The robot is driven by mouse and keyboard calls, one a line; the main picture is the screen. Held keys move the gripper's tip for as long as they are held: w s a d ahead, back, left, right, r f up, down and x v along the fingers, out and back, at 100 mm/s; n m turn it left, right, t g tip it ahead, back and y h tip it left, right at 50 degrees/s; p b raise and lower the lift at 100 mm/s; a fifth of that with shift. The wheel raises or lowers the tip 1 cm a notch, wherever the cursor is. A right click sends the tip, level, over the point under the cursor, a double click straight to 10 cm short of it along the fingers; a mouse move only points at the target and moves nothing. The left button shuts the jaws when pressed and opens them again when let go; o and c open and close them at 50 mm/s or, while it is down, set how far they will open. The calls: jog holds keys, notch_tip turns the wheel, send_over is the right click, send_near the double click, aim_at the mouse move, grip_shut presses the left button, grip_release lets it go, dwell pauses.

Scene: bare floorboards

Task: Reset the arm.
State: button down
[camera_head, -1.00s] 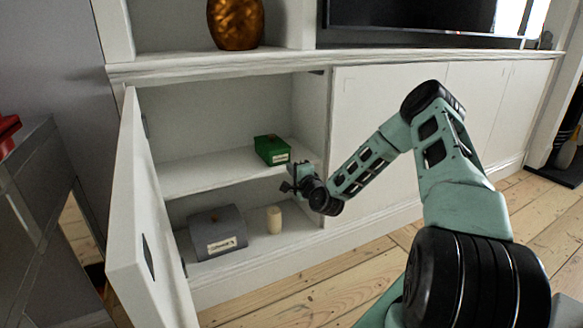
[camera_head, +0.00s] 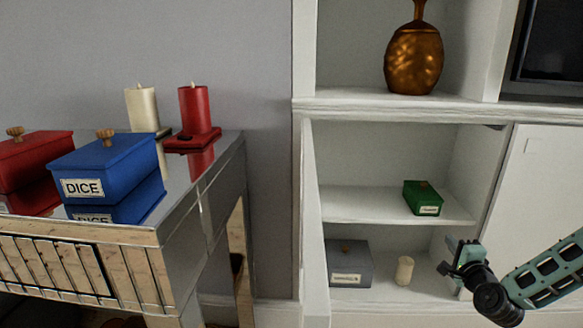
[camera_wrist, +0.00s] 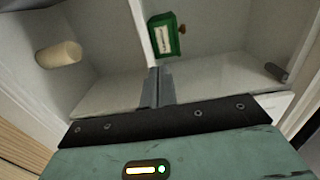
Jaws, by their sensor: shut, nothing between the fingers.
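My gripper (camera_head: 448,256) is at the right of the head view, in front of the open cabinet (camera_head: 372,115). Its arm reaches in from the lower right edge, and most of the arm is out of view. In the wrist view the two fingers (camera_wrist: 157,87) are together with nothing between them. Beyond the fingertips a green box (camera_wrist: 165,36) with a label sits on the cabinet shelf, apart from them. The box also shows in the head view (camera_head: 423,198).
The open cabinet door (camera_head: 313,225) stands left of the opening. A grey box (camera_head: 349,262) and a pale candle (camera_head: 404,270) are on the lower level. At left, a mirrored table (camera_head: 215,175) holds a blue DICE box (camera_head: 105,170), a red box (camera_head: 30,160) and two candles.

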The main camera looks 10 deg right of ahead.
jog(key=s+a+n+g+y, duration=0.2)
jog(key=a+n+g+y, duration=0.45)
jog(key=a+n, duration=0.65)
jog(key=s+a+r+n+g+h, duration=0.1)
jog(key=s+a+r+n+g, duration=0.4)
jog(key=s, duration=0.3)
jog(key=s+a+r+n+g+h, duration=0.2)
jog(key=s+a+r+n+g, duration=0.15)
jog(key=s+r, duration=0.5)
jog(key=s+a+n+g+y, duration=0.1)
jog(key=s+a+n, duration=0.2)
jog(key=s+a, duration=0.45)
jog(key=s+a+n+g, duration=0.1)
jog(key=s+a+n, duration=0.3)
jog(key=a, duration=0.7)
notch_tip(320, 180, up, 36)
jog(key=s+p, duration=0.1)
jog(key=p, duration=3.4)
jog(key=shift+s+a, duration=0.2)
jog(key=shift+s, duration=0.2)
